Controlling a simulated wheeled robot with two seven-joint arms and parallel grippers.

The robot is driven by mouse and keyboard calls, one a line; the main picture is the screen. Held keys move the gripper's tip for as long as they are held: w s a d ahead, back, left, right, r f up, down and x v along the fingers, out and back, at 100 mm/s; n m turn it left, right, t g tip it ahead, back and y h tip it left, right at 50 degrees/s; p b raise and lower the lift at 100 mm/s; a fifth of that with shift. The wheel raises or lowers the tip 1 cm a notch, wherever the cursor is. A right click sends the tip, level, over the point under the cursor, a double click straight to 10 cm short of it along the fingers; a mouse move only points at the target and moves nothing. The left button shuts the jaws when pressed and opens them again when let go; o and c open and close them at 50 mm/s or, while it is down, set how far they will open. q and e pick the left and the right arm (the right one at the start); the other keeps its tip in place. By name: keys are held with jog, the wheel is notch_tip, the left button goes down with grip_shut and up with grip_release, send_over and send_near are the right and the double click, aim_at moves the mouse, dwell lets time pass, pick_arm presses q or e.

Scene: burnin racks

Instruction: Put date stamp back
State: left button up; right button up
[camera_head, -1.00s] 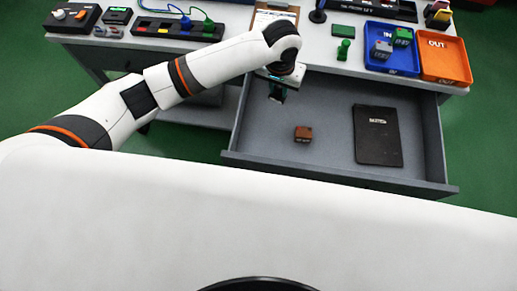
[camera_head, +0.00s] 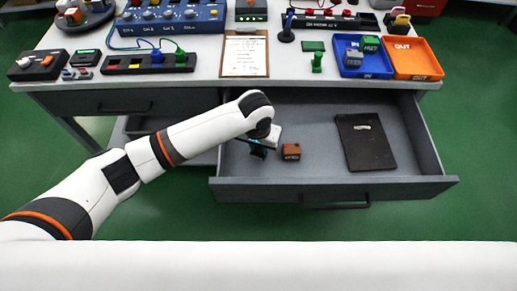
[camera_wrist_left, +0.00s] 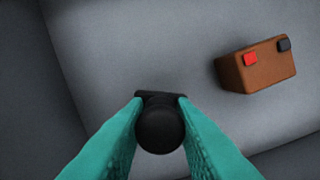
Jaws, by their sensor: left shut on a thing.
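My left gripper (camera_head: 262,145) is inside the open drawer (camera_head: 310,189), over its left part. In the left wrist view its teal fingers (camera_wrist_left: 160,115) are shut on the date stamp (camera_wrist_left: 159,130), a black piece with a round knob and a darker flat base. In the head view the stamp is mostly hidden by the hand; I cannot tell whether it touches the drawer floor. A brown block (camera_head: 291,152) lies just right of the gripper; in the wrist view this block (camera_wrist_left: 257,68) shows a red and a black button. My right gripper is out of view.
A black notebook (camera_head: 364,143) lies in the drawer's right part. On the desk stand a green stamp (camera_head: 317,63), a dark stamp (camera_head: 286,34), a clipboard (camera_head: 245,54), a blue IN tray (camera_head: 362,73) and an orange OUT tray (camera_head: 412,60). The drawer's middle floor is clear.

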pick_arm(q)
jog(key=shift+f, duration=1.05)
jog(key=o, duration=0.8)
jog(key=shift+f, duration=0.15)
notch_tip(320, 180, up, 12)
jog(key=s+p, duration=0.1)
jog(key=shift+s+a, duration=0.2)
jog(key=shift+a, duration=0.05)
